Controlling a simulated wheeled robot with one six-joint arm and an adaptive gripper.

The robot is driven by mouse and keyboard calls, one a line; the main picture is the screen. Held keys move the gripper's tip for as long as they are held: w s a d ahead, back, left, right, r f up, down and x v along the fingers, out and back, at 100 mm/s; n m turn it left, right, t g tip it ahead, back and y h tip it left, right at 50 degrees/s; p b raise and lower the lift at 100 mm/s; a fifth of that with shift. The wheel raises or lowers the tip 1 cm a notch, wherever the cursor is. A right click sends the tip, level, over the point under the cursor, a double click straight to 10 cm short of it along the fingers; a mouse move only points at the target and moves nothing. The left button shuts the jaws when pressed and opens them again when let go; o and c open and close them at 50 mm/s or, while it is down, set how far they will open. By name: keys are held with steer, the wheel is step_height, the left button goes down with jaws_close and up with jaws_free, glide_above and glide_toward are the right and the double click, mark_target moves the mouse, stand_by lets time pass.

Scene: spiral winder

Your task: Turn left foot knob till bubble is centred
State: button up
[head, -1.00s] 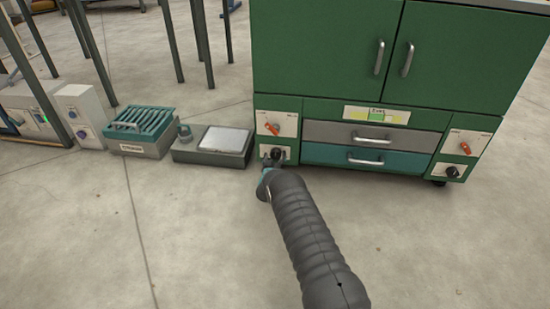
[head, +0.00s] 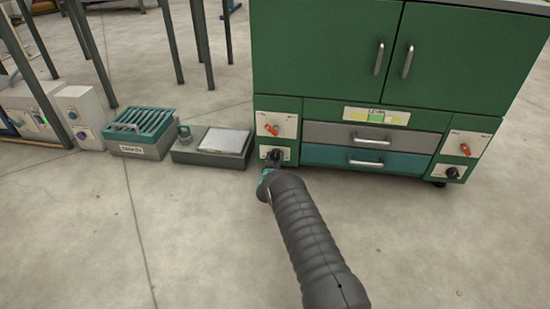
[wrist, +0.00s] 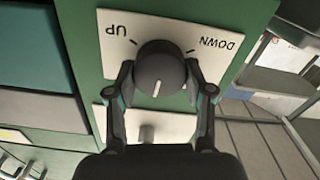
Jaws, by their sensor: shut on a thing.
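The left foot knob (wrist: 158,72) is black with a white pointer line, on a white plate (wrist: 215,30) marked UP and DOWN in the wrist view. It also shows at the cabinet's lower left in the head view (head: 276,154). My gripper (wrist: 160,85) is shut on the knob, one finger on each side. In the wrist view the pointer line aims towards the bottom of the picture. The level (head: 376,116) is a pale yellow strip with a brighter green block near its middle; the bubble itself is too small to place exactly.
An orange lever (head: 272,130) sits just above the knob. Another black knob (head: 452,172) and orange lever (head: 465,149) are at the cabinet's right. Drawers (head: 345,157) lie between. A grey platform (head: 212,158) and slatted box (head: 142,145) stand left. The floor in front is clear.

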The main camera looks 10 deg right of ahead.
steer(key=m, duration=0.3)
steer(key=shift+m, duration=0.4)
steer(key=m, duration=0.4)
steer(key=shift+d+m, duration=0.1)
steer(key=shift+m, duration=0.2)
steer(key=m, duration=0.3)
steer(key=shift+d+f+m, duration=0.1)
steer(key=shift+m, duration=2)
steer(key=o, duration=1.2)
steer(key=shift+c, duration=0.2)
steer(key=shift+s, duration=0.1)
steer(key=shift+s, duration=0.1)
